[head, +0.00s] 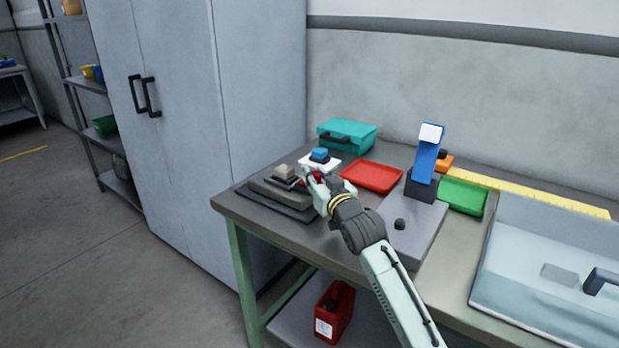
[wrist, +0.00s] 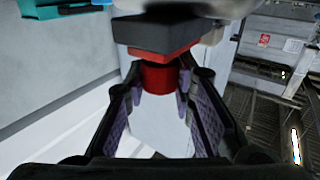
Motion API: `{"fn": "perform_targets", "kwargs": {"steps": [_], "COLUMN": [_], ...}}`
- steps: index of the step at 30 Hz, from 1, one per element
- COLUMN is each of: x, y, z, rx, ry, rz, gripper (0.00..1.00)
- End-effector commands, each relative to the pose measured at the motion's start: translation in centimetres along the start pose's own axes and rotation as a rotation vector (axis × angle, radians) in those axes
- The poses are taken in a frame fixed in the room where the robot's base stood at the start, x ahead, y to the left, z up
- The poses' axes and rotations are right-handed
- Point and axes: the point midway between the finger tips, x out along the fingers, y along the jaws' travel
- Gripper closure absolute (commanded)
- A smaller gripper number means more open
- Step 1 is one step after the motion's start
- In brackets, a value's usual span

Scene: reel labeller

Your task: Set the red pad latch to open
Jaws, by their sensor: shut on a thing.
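The red pad latch (head: 309,179) is a small red part at the right side of a low grey device (head: 268,197) on the bench. In the wrist view the latch shows as a red knob (wrist: 158,77) below a red bar and a dark block. My gripper (head: 316,183) reaches the device from the right. In the wrist view its purple-padded fingers (wrist: 162,88) are closed on either side of the knob and hold it. My gripper hides part of the latch in the head view, so its exact setting cannot be told.
A blue block on a white plate (head: 333,165) and a teal box (head: 347,136) stand behind. A red tray (head: 372,176) lies right of my gripper. A blue upright device (head: 425,163), a green tray (head: 463,197) and a clear-lidded case (head: 545,262) are further right.

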Motion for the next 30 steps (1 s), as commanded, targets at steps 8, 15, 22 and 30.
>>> {"fn": "perform_targets", "kwargs": {"steps": [8,15,22,30], "x": [-0.1,0.0,0.0,-3.2], "y": [0.2,0.1,0.1,0.2], "z": [0.3,0.2,0.2,0.1], "rx": [0.000,0.000,0.000,0.002], "ry": [-0.008,-0.007,-0.006,-0.003], "rz": [0.005,0.003,0.003,0.005], "gripper": [0.69,0.55,0.55,0.55]}}
